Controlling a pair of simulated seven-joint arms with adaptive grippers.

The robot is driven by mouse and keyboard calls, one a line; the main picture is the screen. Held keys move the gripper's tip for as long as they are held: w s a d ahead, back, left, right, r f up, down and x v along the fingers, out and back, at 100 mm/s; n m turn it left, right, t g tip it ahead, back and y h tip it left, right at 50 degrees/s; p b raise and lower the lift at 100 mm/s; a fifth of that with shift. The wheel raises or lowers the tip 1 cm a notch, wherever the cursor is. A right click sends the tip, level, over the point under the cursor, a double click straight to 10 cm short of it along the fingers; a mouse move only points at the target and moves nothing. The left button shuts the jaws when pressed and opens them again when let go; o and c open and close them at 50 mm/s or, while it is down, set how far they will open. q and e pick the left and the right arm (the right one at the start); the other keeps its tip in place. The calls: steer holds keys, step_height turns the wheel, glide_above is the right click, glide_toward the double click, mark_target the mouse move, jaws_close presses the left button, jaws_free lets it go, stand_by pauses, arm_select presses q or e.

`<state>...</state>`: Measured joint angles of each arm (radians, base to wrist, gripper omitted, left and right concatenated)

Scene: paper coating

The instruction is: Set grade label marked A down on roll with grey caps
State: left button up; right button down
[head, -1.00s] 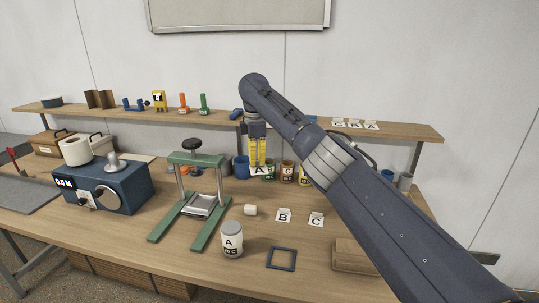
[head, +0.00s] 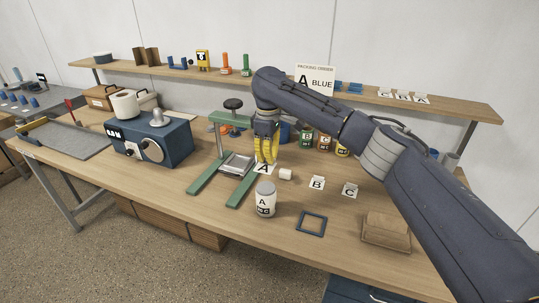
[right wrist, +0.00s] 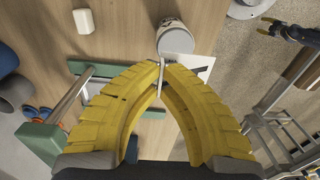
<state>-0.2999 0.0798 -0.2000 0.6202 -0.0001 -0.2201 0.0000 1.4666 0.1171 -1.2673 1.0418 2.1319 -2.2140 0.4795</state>
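My right gripper (head: 266,160) is shut on the white grade label marked A (head: 263,169). It holds the label above the bench, just behind a white cylinder (head: 265,202) with a grey top and an A on its side, which looks like the roll with grey caps. In the right wrist view the yellow fingers (right wrist: 160,78) meet on the label's thin upright edge, and its card (right wrist: 199,67) shows partly behind them. The cylinder (right wrist: 175,38) is beyond the fingertips, apart from the label. A gripper with yellow fingers (right wrist: 267,27), apparently my left one, is open and empty.
Labels B (head: 317,184) and C (head: 350,191) stand right of the cylinder. A green press stand (head: 223,145) is close on the left.

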steer(key=shift+f, duration=3.9)
steer(key=shift+f, duration=0.15)
steer(key=c, duration=2.1)
jaws_free()
steer(key=o, duration=0.6)
